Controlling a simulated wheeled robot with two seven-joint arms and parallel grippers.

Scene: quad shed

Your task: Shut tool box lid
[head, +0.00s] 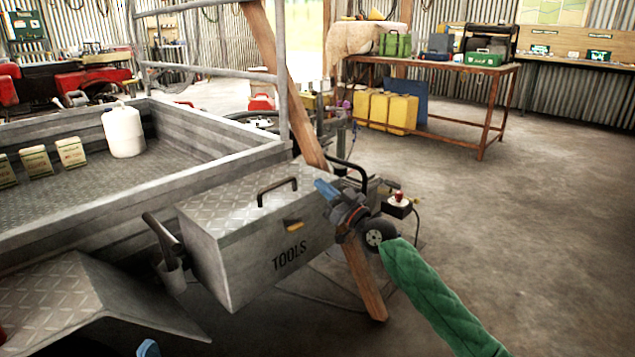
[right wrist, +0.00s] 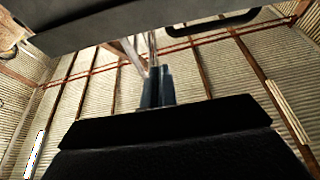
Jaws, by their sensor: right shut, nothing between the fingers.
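The grey metal tool box (head: 250,262), marked TOOLS, is mounted at the end of the trailer. Its diamond-plate lid (head: 235,205) with a dark handle lies down over the box, and I see no clear gap under it. A yellow latch (head: 293,225) is on the front. My right gripper (head: 326,189) is shut and empty, its blue fingertips by the lid's right end; I cannot tell if they touch. In the right wrist view the blue fingers (right wrist: 157,88) are together, below a grey surface. A blue tip of my left gripper (head: 148,348) shows at the bottom edge.
The trailer bed (head: 190,125) holds a white jug (head: 123,132) and several small boxes. A wooden post (head: 300,110) leans behind the tool box. A workbench (head: 440,66) with cases stands at the back right. The concrete floor on the right is clear.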

